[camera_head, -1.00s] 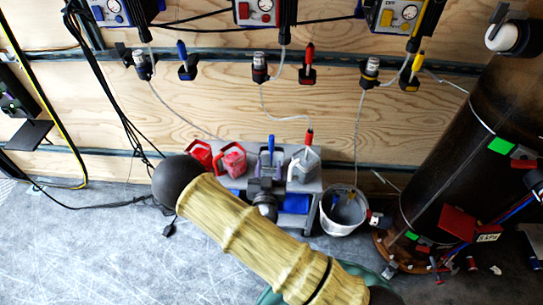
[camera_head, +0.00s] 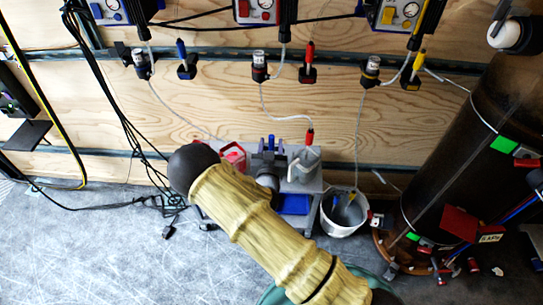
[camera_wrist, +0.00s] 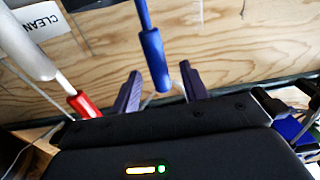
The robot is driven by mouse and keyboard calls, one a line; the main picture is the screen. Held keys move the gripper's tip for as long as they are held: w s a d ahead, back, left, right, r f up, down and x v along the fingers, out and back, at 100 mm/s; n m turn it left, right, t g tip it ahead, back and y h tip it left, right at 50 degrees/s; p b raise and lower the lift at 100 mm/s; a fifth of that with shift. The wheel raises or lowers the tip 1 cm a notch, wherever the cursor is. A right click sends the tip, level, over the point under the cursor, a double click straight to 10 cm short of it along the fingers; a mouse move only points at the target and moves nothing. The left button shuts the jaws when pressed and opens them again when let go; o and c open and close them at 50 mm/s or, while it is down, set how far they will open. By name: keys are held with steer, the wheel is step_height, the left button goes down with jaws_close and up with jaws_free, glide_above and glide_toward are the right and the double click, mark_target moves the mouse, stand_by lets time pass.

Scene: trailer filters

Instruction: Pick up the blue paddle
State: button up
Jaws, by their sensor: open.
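The blue paddle (camera_wrist: 152,50) shows in the wrist view as a long blue handle, running steeply between my two dark purple fingers. My gripper (camera_wrist: 160,84) is open, with one finger on each side of the handle; I cannot tell whether either touches it. In the head view my gripper (camera_head: 269,150) is over the small table, with a bit of blue paddle (camera_head: 270,142) showing between its fingers. The paddle's other end is out of view or hidden.
A red-tipped tool (camera_wrist: 83,103) stands left of the paddle in the wrist view. Another blue-handled tool (camera_head: 183,58) hangs on the wall.

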steer(key=w, duration=0.4)
steer(key=shift+d+b, duration=0.1)
steer(key=shift+b, duration=0.2)
steer(key=shift+c, duration=0.3)
jaws_close()
